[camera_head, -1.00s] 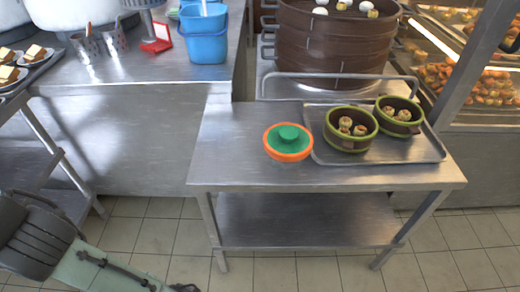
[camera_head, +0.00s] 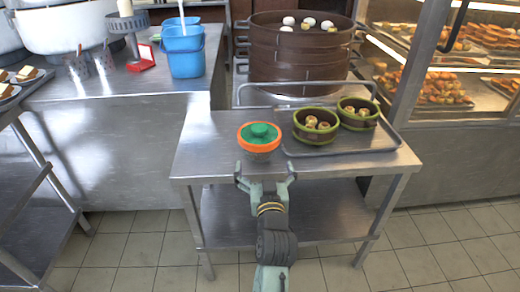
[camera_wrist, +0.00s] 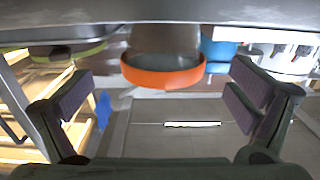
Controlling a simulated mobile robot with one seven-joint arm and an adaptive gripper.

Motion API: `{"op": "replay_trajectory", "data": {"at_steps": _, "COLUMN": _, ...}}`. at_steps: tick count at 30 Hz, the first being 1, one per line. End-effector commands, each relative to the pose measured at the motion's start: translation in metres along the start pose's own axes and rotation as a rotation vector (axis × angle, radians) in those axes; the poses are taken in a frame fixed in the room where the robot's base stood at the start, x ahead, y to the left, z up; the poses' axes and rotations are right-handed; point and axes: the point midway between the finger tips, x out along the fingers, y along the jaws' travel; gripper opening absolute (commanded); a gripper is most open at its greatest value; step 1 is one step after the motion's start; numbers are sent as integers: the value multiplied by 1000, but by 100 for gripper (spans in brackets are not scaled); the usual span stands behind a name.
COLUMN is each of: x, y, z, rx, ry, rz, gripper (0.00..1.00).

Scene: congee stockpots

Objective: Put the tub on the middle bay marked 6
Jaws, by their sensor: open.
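I see no bay marked 6 in any view.
A tray (camera_head: 355,145) with two green-rimmed steamer bowls (camera_head: 316,125) lies right of the tub. A large brown steamer (camera_head: 300,60) stands behind. Blue buckets (camera_head: 184,52) stand on the left counter (camera_head: 130,88). A lit food case (camera_head: 450,80) is at right. The table's left end is clear.

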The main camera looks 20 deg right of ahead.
Motion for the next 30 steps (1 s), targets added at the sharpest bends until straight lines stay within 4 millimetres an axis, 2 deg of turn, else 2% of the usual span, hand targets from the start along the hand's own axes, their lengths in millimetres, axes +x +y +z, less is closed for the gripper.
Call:
{"op": "replay_trajectory", "data": {"at_steps": 3, "x": 21, "y": -1, "z": -4, "rx": -1, "ry": 2, "rz": -2, "gripper": 100}}
{"op": "replay_trajectory", "data": {"at_steps": 11, "x": 44, "y": -2, "z": -3, "rx": -1, "ry": 3, "rz": -2, "gripper": 100}}
{"op": "replay_trajectory", "data": {"at_steps": 19, "x": 83, "y": -4, "z": -4, "rx": 0, "ry": 4, "rz": -2, "gripper": 100}}
{"op": "replay_trajectory", "data": {"at_steps": 23, "x": 91, "y": -4, "z": -2, "rx": -1, "ry": 4, "rz": -1, "gripper": 100}}
{"op": "replay_trajectory", "data": {"at_steps": 30, "x": 91, "y": -4, "z": -1, "rx": 0, "ry": 4, "rz": -1, "gripper": 98}}
